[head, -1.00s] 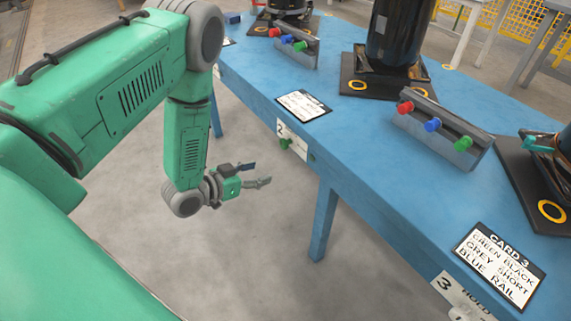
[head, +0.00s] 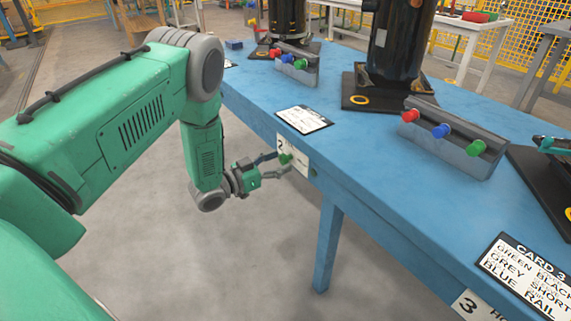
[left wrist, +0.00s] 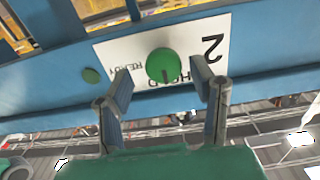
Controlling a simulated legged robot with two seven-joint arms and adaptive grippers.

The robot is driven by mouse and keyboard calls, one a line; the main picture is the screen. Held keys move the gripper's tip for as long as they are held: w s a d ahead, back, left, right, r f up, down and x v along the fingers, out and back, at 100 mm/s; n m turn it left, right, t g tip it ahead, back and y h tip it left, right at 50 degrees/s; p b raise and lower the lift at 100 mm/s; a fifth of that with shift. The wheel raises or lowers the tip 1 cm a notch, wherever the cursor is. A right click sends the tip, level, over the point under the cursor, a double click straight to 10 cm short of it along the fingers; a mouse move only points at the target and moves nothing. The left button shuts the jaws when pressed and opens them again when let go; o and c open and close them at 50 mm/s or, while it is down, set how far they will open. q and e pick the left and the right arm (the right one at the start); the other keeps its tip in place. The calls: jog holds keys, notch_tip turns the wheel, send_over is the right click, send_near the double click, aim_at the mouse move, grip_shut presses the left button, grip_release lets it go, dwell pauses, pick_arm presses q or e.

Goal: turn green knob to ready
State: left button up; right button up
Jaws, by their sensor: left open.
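The green knob (head: 285,159) sits on a white label plate (head: 298,160) marked 2 on the front edge of the blue table. In the left wrist view the knob (left wrist: 163,66) is round with a dark mark at its lower rim, and the plate (left wrist: 222,22) reads HOLD and READY, upside down. My left gripper (head: 279,164) is open, its fingers pointing at the knob. In the left wrist view its fingertips (left wrist: 164,82) are on either side of the knob's lower part; whether they touch it I cannot tell. My right gripper is not in view.
The blue table (head: 355,160) carries a grey rail with red, blue and green knobs (head: 455,140), black compressors (head: 395,40) and cards (head: 303,119). A table leg (head: 328,245) stands right of my gripper. A small green round piece (left wrist: 91,75) is beside the plate. The floor below is clear.

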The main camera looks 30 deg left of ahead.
pick_arm(q)
jog(key=shift+w+d+f, duration=0.1)
jog(key=shift+w, duration=0.45)
jog(key=shift+w+a+f, duration=0.1)
jog(key=shift+w+a, duration=0.1)
jog(key=shift+w, duration=0.3)
jog(key=shift+d, duration=0.4)
grip_shut()
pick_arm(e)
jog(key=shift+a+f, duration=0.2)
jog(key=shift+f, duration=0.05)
pick_arm(q)
jog(key=shift+a, duration=0.15)
